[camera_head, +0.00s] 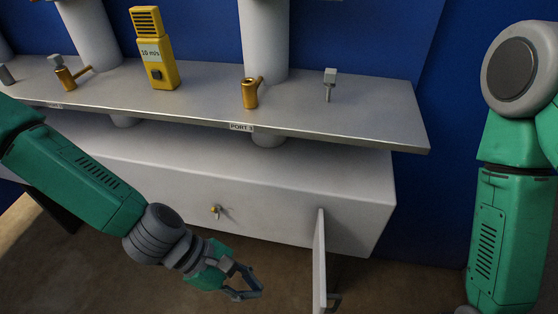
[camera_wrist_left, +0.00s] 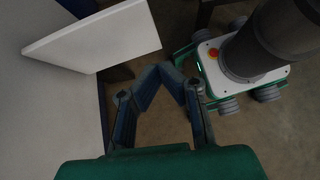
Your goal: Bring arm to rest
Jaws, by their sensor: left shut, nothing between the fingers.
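My left arm comes in from the left in the head view and hangs down in front of the grey cabinet. Its gripper (camera_head: 246,281) is low, to the left of the open cabinet door (camera_head: 319,260), and apart from it. In the left wrist view, the gripper's (camera_wrist_left: 161,69) fingers come together at the tips with nothing between them. The door also shows in that view (camera_wrist_left: 95,38), up and left of the fingers. My right arm hangs at the right edge of the head view; its gripper is out of the frame.
A grey shelf (camera_head: 345,110) carries a yellow meter (camera_head: 154,50), brass fittings (camera_head: 250,92) and a small grey-headed bolt (camera_head: 329,82). The cabinet (camera_head: 270,180) below has a small brass-coloured knob (camera_head: 215,211). Bare floor (camera_head: 170,290) lies below the gripper.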

